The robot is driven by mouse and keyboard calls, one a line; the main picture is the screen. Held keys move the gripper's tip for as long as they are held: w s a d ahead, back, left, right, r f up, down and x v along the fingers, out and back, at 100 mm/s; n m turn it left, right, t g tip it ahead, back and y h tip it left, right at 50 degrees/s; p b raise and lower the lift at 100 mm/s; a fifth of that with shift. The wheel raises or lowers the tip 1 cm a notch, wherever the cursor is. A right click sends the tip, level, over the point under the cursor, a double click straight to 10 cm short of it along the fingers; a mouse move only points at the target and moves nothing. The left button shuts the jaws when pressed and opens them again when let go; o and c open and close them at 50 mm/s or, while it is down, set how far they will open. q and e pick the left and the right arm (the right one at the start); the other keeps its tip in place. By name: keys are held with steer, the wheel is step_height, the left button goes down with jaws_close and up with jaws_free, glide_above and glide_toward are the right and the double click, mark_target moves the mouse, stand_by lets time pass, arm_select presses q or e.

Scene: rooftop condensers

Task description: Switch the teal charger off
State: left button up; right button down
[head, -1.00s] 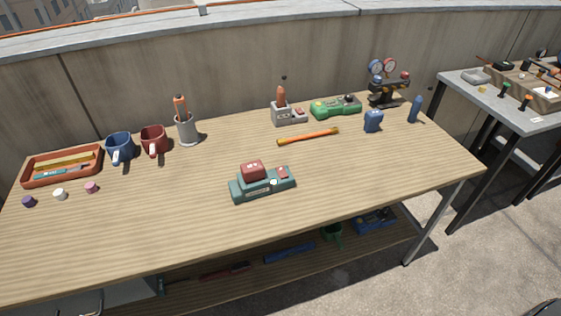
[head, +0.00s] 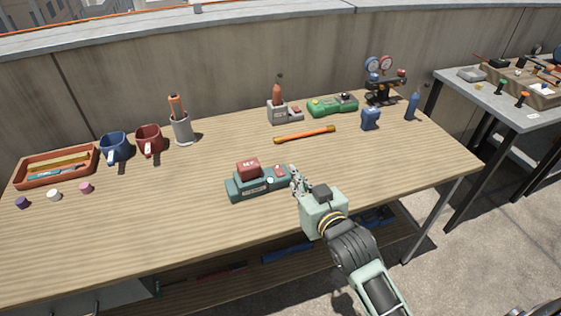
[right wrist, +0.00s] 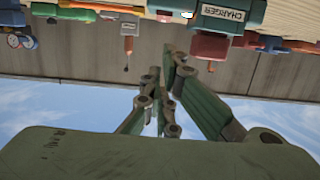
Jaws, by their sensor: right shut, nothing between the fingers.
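The teal charger (head: 245,190) sits on the wooden table, front middle. A dark red battery block (head: 249,169) stands on its left part. A red switch-like piece (head: 280,170) and a small pale round piece (head: 270,181) show on its right part. I cannot tell which way the switch is set. My right gripper (head: 296,180) is shut and empty, just right of the charger's right end; I cannot tell if they touch. In the right wrist view the label "CHARGER" shows on the charger (right wrist: 222,14), beyond my gripper's fingers (right wrist: 168,62). My left gripper is out of view.
A green charger (head: 332,106), a grey charger (head: 279,114) and an orange rod (head: 304,134) lie behind. Mugs, a holder and a red tray (head: 20,184) stand at left.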

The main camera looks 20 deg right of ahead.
steer(key=shift+w+r+t, duration=0.2)
steer(key=shift+w+r, duration=0.1)
steer(key=shift+r, duration=0.2)
steer(key=shift+w+r+t, duration=0.2)
steer(key=shift+w+r, duration=0.05)
steer(key=shift+r, duration=0.25)
glide_above(280, 173)
steer(key=shift+s+d+f+p, duration=0.15)
steer(key=shift+f+p, duration=0.15)
steer(key=shift+f, duration=0.3)
step_height(280, 173, down, 3)
steer(key=shift+r, duration=0.1)
steer(key=shift+w+f, duration=0.2)
steer(key=shift+f, duration=0.45)
